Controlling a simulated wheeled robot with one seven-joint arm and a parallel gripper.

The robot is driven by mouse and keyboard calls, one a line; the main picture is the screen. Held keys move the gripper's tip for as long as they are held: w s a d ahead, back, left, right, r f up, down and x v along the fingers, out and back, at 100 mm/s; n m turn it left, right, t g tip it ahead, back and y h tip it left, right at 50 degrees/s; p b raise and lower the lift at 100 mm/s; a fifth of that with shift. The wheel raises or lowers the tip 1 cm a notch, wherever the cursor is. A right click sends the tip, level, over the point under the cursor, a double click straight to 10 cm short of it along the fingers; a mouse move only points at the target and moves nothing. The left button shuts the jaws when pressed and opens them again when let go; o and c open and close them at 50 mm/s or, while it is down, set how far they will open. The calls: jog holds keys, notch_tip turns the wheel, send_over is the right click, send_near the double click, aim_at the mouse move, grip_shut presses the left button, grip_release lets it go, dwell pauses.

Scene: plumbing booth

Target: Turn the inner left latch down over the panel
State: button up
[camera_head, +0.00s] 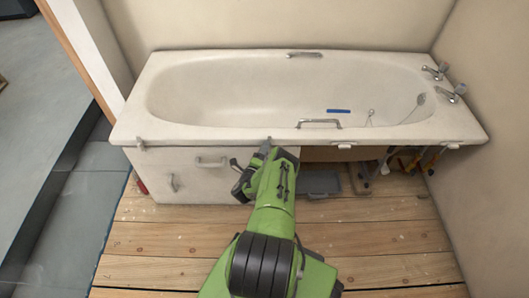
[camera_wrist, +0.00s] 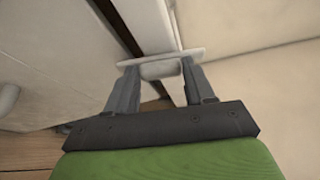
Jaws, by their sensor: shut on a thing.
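The inner left latch (camera_head: 269,140) sits under the front rim near the panel's right end. My gripper (camera_head: 262,152) reaches up to it from the front. In the wrist view the latch (camera_wrist: 160,68) is a pale bar lying across the two fingertips, with its thicker middle between them. My gripper (camera_wrist: 160,76) is shut on that middle part. The fingers and arm partly hide the latch in the head view, so its exact angle is hard to tell there.
The white bath (camera_head: 235,90) has a front grab rail (camera_head: 319,122). Another latch (camera_head: 140,145) sits at the rim's left end, and others are further right. The right underside is open, with a grey tray (camera_head: 318,182) and tools. The plank floor (camera_head: 380,235) in front is clear.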

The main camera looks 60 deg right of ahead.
jog(key=shift+f, duration=0.1)
dwell(0.5)
jog(key=o, duration=1)
jog(key=shift+o, duration=0.2)
